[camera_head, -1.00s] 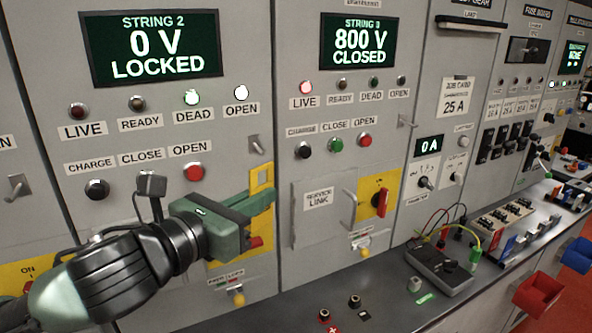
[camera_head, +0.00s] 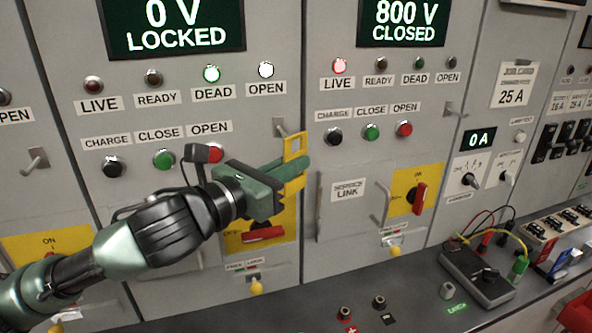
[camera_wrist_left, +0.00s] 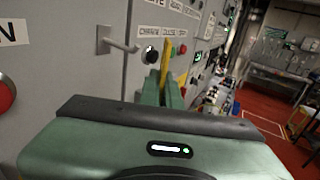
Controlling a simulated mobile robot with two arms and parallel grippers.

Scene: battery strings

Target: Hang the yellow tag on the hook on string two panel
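The yellow tag (camera_head: 293,168) is a flat plate with a slot near its top. My left gripper (camera_head: 290,172) is shut on its lower part and holds it roughly upright before the string two panel (camera_head: 200,112). The string two hook (camera_head: 280,127) is a grey peg; in the head view the tag's top lies just below and right of it. In the left wrist view the tag (camera_wrist_left: 168,57) stands between the fingers (camera_wrist_left: 163,88), and the hook (camera_wrist_left: 120,42) is to its left, with a visible gap. The right gripper is out of view.
The string two display reads LOCKED. A red rotary handle (camera_head: 262,234) on a yellow plate lies below the gripper. The string three panel, with a service link door (camera_head: 348,205) and handle, is to the right. A grey counter (camera_head: 300,318) runs along the bottom.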

